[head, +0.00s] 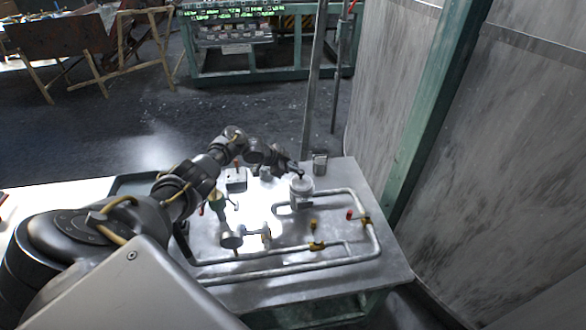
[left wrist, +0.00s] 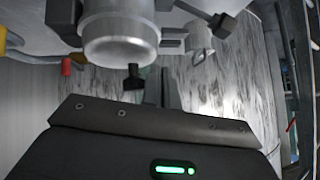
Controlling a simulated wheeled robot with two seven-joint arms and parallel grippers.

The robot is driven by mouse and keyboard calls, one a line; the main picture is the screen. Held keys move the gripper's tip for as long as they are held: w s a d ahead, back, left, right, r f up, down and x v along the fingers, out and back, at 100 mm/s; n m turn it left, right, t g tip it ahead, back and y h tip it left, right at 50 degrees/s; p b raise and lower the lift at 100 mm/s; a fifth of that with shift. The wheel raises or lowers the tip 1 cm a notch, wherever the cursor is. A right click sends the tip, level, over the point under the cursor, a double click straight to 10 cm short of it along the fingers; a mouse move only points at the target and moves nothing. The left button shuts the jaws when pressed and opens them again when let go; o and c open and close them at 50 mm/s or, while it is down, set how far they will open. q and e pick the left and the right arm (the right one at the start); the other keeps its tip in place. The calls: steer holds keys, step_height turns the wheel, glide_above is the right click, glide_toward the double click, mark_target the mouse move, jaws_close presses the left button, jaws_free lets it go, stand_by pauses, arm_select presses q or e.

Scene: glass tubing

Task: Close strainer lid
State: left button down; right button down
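The strainer (head: 302,190) is a pale, short cylinder standing on the metal worktable, joined to the pipe run. A small dark part shows at its top. In the left wrist view the strainer (left wrist: 120,38) appears upside down and large, with its round end close to the camera. My left gripper (head: 286,166) is just above and behind the strainer in the head view. In the wrist view two dark finger parts stand wide apart on either side of the cylinder. I cannot tell whether they touch it, nor how the lid sits. My right gripper is not in view.
Grey pipes (head: 290,268) with yellow and red valve handles run over the worktable (head: 355,178). A small grey post (head: 320,162) stands behind the strainer. A green column (head: 432,110) and grey wall panels close off the right.

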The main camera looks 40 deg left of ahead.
arm_select(q)
step_height(320, 180, up, 5)
steer(key=p, duration=0.5)
steer(key=shift+s+a+r+b, duration=0.3)
steer(key=shift+s+a+b, duration=0.1)
steer(key=shift+s+a, duration=0.2)
steer(key=v, duration=0.7)
steer(key=shift+w+a+r+b, duration=0.2)
steer(key=shift+a+r+b, duration=0.15)
steer(key=shift+a, duration=0.2)
